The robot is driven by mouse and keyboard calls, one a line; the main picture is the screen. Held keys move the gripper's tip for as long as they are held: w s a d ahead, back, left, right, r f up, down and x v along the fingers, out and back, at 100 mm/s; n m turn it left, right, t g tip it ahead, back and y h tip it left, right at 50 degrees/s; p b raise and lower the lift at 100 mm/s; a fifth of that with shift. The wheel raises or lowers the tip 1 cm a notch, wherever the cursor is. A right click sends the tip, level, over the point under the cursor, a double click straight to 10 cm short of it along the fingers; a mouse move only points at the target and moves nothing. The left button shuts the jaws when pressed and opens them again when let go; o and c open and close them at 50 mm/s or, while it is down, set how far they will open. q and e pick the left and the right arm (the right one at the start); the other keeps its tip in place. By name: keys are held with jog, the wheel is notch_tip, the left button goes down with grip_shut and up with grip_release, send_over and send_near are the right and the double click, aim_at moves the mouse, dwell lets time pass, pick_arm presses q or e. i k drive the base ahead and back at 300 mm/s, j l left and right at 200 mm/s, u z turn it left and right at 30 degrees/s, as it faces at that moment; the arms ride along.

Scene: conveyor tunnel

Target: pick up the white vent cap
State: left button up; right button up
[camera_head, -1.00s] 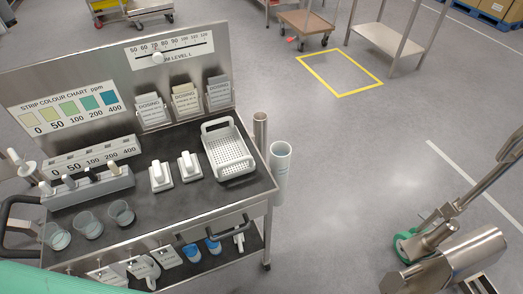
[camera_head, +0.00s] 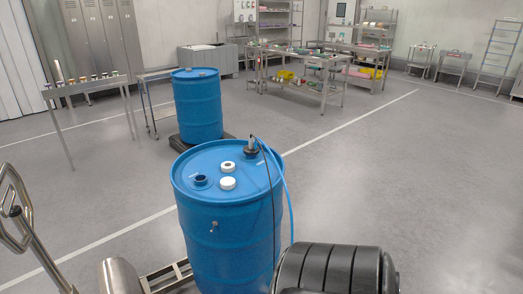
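A blue drum (camera_head: 232,235) stands upright in the middle foreground. On its lid lie two small white round pieces. One is a plain white cap (camera_head: 228,183) near the middle of the lid. The other is a white ring-like piece (camera_head: 227,165) with a dark centre, just behind it. I cannot tell for certain which is the vent cap. A dark blue round fitting (camera_head: 200,180) sits to their left. Neither of my grippers shows in this view.
A black fitting (camera_head: 251,151) with a blue hose rises from the lid's back right edge. A second blue drum (camera_head: 197,105) stands behind on a dark base. A bent metal handle (camera_head: 18,215) is at left, a black ribbed object (camera_head: 335,268) at front right. Floor on the right is clear.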

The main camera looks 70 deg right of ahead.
aim_at(227, 167)
jog(key=j+z, duration=0.1)
jog(key=z, duration=0.35)
jog(key=k+j+z, duration=0.1)
jog(key=z, duration=0.35)
jog(key=j+z, duration=0.1)
jog(key=z, duration=0.35)
jog(key=k+z, duration=0.1)
jog(key=z, duration=0.35)
jog(key=j+z, duration=0.1)
jog(key=j, duration=0.5)
jog(key=i, duration=0.05)
